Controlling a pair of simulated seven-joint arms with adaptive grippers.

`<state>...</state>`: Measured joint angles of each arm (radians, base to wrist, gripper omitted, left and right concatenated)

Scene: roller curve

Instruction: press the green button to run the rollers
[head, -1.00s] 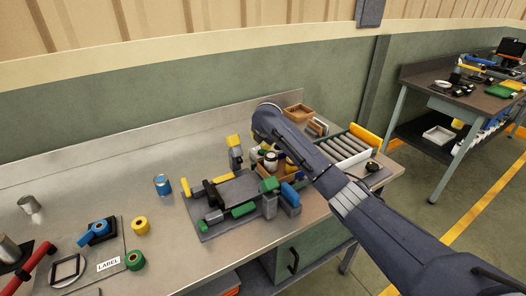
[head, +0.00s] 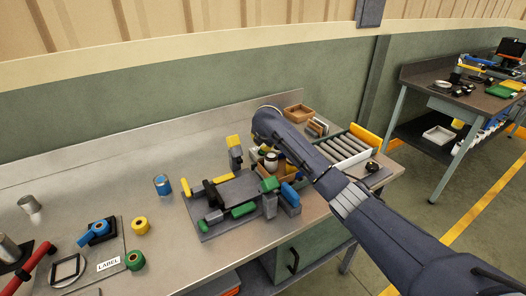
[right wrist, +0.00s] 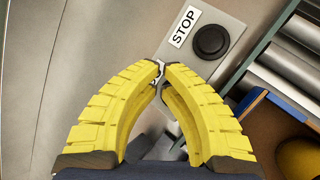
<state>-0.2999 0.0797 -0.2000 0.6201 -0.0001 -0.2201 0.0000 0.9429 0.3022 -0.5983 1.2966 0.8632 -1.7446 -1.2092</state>
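In the right wrist view my right gripper (right wrist: 163,68) has its two curved yellow fingers brought together at the tips, with nothing seen between them. Beyond the tips is a black round button (right wrist: 211,41) on a grey plate, beside a white STOP label (right wrist: 184,27). The fingers appear apart from it. Metal rollers (right wrist: 290,70) lie to its right. In the head view the rollers (head: 343,148) stand at the table's right end, with a black button (head: 373,166) near them. My right forearm crosses in front, and its fingers cannot be made out there. I see no green button. My left gripper is out of view.
A grey fixture (head: 238,187) with coloured blocks stands mid-table. A wooden tray (head: 298,113) sits behind the arm. The table between the can and the back wall is clear.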

